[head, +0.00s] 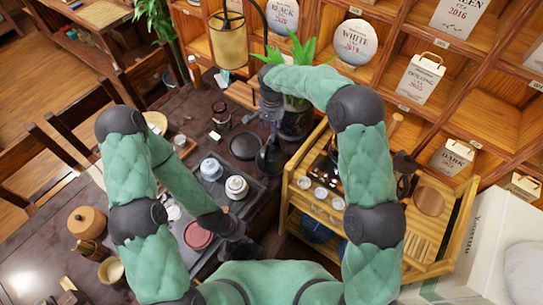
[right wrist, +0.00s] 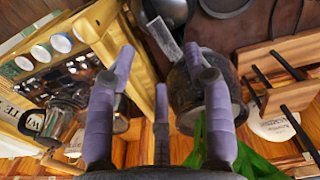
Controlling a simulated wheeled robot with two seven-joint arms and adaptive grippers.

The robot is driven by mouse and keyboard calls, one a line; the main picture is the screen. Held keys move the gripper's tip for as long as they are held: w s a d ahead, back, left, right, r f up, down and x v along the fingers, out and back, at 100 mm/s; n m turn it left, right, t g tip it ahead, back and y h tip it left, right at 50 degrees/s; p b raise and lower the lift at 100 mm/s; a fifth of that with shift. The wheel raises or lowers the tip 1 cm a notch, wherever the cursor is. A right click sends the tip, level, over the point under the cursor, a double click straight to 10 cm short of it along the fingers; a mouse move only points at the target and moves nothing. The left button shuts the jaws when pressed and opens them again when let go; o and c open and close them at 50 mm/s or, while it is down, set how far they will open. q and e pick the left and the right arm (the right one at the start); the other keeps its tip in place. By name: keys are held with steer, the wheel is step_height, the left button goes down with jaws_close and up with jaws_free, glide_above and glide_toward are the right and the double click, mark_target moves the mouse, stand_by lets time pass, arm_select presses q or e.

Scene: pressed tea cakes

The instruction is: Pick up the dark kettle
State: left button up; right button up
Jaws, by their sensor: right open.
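The dark kettle (head: 270,158) stands at the right edge of the dark table, beside a round black disc. In the right wrist view the kettle (right wrist: 168,12) shows at the top, partly cut off, with a grey strip below it. My right gripper (head: 271,112) is above and beyond the kettle in the head view, pointing down. In the wrist view its fingers (right wrist: 165,85) are apart and nothing is clearly held between them. My left gripper (head: 235,230) is low over the dark tea tray, near a reddish round piece; its fingers are unclear.
A potted plant (head: 297,118) stands close beside my right gripper; its dark pot (right wrist: 195,92) is behind one finger. A wooden cart (head: 325,205) with cups is to the right. The tea tray (head: 262,190) holds white lidded cups. A lantern (head: 228,40) hangs nearby.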

steer(key=f, duration=0.2)
steer(key=shift+w+f, duration=0.2)
steer(key=shift+f, duration=0.2)
steer(key=shift+w+d+f, duration=0.1)
steer(key=shift+f, duration=1.25)
steer(key=shift+w+d+f, duration=0.1)
steer(key=shift+f, duration=1.2)
jaws_close()
steer(key=shift+w+r, duration=0.1)
